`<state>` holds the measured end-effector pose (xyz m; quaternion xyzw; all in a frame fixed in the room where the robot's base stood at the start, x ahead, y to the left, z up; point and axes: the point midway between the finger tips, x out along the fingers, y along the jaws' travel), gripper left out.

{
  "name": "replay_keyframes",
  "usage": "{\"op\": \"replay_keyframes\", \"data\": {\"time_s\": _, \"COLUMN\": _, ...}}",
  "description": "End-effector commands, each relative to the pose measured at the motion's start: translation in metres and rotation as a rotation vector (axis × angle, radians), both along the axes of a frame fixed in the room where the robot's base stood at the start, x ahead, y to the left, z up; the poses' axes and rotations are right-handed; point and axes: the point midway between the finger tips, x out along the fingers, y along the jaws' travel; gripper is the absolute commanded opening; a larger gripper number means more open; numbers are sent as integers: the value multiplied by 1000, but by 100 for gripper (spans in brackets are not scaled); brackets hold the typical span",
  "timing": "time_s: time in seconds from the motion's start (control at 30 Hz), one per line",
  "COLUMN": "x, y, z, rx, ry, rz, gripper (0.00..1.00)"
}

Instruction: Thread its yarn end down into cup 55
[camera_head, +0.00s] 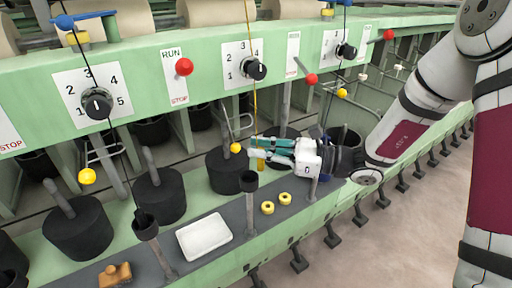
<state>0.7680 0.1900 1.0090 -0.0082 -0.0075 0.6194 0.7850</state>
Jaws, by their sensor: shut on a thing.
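My gripper (263,149) reaches in from the right with teal fingers pointing left. It is shut on the yellow yarn (254,95), which hangs down from the top of the frame to the fingers. A short yellow end (260,165) shows just below the fingers. A small dark cup on a post (250,178) stands below and slightly left of the fingertips, apart from them. A second dark cup (146,222) on a post is further left, with a dark yarn coming down to it. No cup number is readable.
A green machine rail with dial plates (243,63) and a red knob (184,67) runs behind. Black cylinders (228,170) stand behind the cups. The grey ledge holds a white tray (204,237), yellow rings (267,208) and a wooden piece (115,274). Open floor lies at right.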

Motion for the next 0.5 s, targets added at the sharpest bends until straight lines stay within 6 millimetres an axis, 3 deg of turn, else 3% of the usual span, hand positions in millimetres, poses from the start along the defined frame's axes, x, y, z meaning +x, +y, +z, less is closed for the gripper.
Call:
{"op": "replay_keyframes", "data": {"time_s": 0.37, "x": -7, "y": 30, "z": -2, "rx": -1, "ry": 0, "rz": 3, "gripper": 2}}
{"op": "replay_keyframes", "data": {"time_s": 0.5, "x": -6, "y": 29, "z": -19, "rx": 0, "ry": 3, "rz": 0, "gripper": 2}}
